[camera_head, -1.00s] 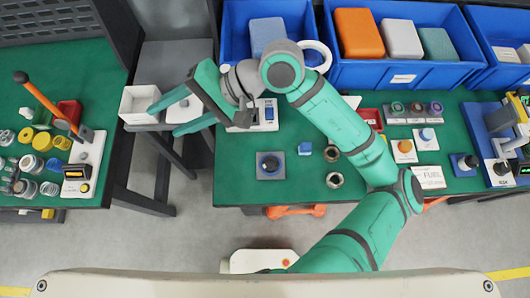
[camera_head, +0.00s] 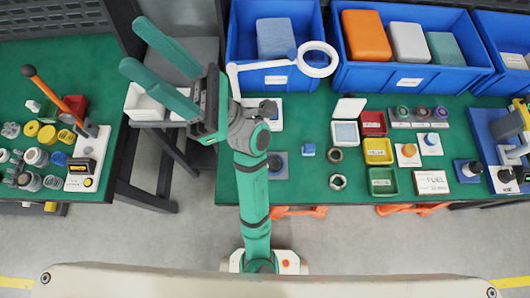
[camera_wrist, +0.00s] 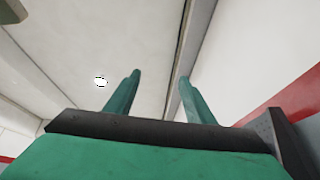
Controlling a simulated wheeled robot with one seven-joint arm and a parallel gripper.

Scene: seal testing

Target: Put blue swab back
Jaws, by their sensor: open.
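My gripper (camera_head: 131,44) is open and empty, raised high with its fingers pointing up and left in the head view. Both fingers also show apart in the wrist view (camera_wrist: 160,75), with only ceiling and wall beyond them. I cannot pick out a blue swab with certainty. A blue round piece (camera_head: 431,139) sits on a white card at the right of the middle table, beside an orange one (camera_head: 408,150). A small blue cube (camera_head: 308,150) lies near the table's middle. My gripper is well left of these and touches none of them.
Blue bins (camera_head: 408,80) line the back of the middle table. A ring lamp (camera_head: 318,59) rises before them. Red, yellow and green trays (camera_head: 383,193) stand right of centre. A white bin (camera_head: 145,114) and cluttered left table (camera_head: 100,190) lie left, with a floor gap between tables.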

